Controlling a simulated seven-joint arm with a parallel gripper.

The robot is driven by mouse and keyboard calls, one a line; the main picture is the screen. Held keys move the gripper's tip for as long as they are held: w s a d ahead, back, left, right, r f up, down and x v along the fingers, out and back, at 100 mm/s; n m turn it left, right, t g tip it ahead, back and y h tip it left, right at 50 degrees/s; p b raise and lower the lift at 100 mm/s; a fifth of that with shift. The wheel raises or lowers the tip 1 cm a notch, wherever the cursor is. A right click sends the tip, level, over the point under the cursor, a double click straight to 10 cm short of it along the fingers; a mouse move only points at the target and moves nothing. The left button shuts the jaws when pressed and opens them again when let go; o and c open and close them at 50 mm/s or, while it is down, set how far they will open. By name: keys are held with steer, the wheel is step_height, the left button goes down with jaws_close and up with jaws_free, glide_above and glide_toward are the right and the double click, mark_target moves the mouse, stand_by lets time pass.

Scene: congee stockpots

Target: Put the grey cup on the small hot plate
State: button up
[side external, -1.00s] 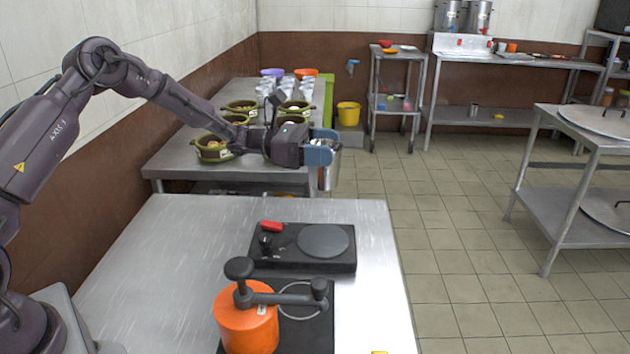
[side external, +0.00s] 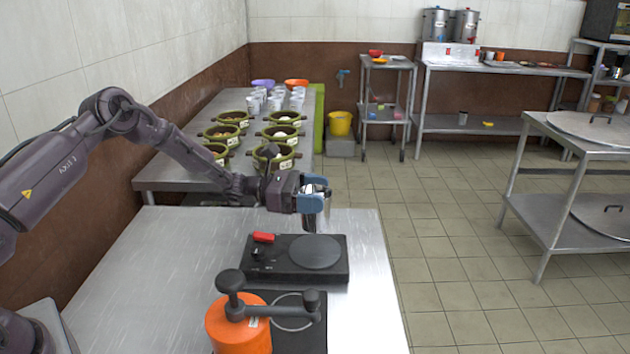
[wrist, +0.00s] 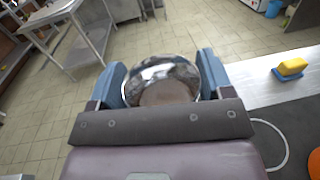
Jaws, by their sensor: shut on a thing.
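The grey cup (side external: 321,215) is a shiny metal cup held in my gripper (side external: 313,203). My gripper is shut on it, with the blue fingers on either side. In the wrist view the cup (wrist: 160,78) shows its open round mouth between the fingers of my gripper (wrist: 160,85). In the side view it hangs above the small hot plate, apart from it. The small hot plate (side external: 295,272) is a black flat unit with a round dark disc (side external: 315,251) and a red piece at its back left corner. It lies on the metal table.
An orange cylinder (side external: 238,332) with a dark handle stands in front of the hot plate, beside another black base with a ring. Green pots (side external: 284,134) stand on the table behind. The metal table (side external: 150,270) is bare at left.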

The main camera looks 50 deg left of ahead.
mark_target(314, 220)
steer(key=shift+f, duration=2.85)
steer(key=shift+f, duration=0.3)
steer(key=o, duration=1)
steer(key=shift+f, duration=0.1)
steer(key=shift+c, duration=0.9)
steer(key=shift+s+a, duration=0.1)
steer(key=shift+v, duration=2.35)
